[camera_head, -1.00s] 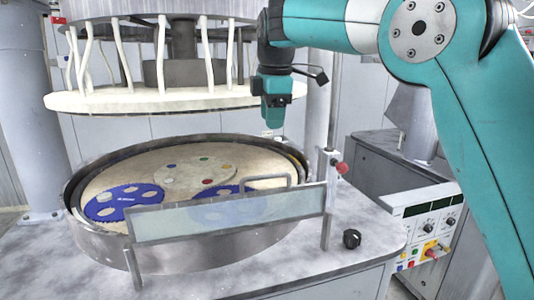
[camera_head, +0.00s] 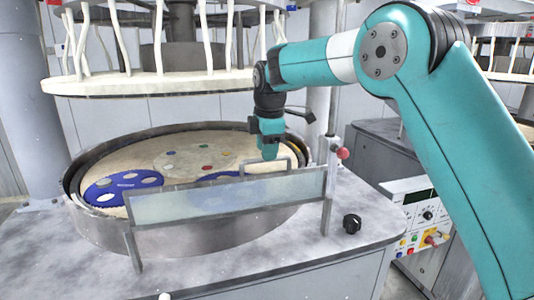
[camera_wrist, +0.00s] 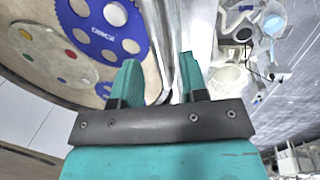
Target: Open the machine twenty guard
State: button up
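The guard (camera_head: 230,197) is a translucent upright panel in a grey frame, standing across the front of the round platen basin (camera_head: 190,235). A thin bar handle (camera_head: 243,166) rises from its top edge. My gripper (camera_head: 268,156) points down at the handle in the head view and overlaps it there; contact cannot be told. In the wrist view my gripper (camera_wrist: 157,62) has its two teal fingers apart. A grey metal edge runs up beyond the gap between them; whether it is the handle is unclear.
Blue perforated carriers (camera_head: 122,188) lie on the beige platen. The upper plate (camera_head: 150,82) hangs raised above it. A post with a red knob (camera_head: 343,153) stands at the guard's right end. A black knob (camera_head: 352,223) and a control panel (camera_head: 426,215) are further right.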

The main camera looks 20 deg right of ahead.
jog(key=shift+w+f, duration=0.2)
jog(key=shift+f, duration=0.8)
grip_shut()
